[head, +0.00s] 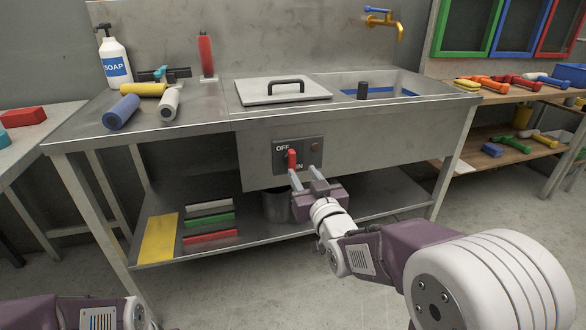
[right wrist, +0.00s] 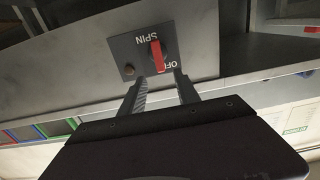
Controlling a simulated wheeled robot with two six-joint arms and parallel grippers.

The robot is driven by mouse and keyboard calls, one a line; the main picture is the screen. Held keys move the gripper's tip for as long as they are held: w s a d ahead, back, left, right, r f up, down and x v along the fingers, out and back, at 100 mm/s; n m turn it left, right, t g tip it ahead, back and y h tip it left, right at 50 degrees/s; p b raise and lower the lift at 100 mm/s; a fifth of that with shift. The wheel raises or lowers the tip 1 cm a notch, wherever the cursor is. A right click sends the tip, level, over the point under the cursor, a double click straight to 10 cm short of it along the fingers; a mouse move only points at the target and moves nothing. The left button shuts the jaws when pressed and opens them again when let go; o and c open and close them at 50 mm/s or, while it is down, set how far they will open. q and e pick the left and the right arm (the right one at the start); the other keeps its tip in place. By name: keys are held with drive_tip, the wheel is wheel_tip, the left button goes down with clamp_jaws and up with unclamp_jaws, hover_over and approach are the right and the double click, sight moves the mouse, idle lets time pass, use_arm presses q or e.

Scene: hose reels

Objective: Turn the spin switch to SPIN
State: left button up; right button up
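The spin switch is a red lever (head: 292,159) on a dark panel on the sink unit's front, below the lid. My right gripper (head: 305,176) is open in front of the panel. In the right wrist view its fingertips (right wrist: 160,79) lie either side of the lever's end; contact cannot be told. My left arm shows at the lower left, its gripper out of view.
A lid (head: 283,91) and a basin are above the panel. A lower shelf holds a bucket (head: 276,207) and coloured pieces. A side bench (head: 520,98) is at the right. Floor is clear in front.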

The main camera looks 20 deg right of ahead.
sight(293, 158)
drive_tip(key=w+b, duration=0.1)
drive_tip(key=w, duration=0.3)
drive_tip(key=w+b, duration=0.1)
drive_tip(key=w, duration=0.2)
drive_tip(key=shift+w+a+f+b, duration=0.15)
drive_tip(key=shift+w+b, duration=0.15)
drive_tip(key=shift+w, duration=0.5)
clamp_jaws()
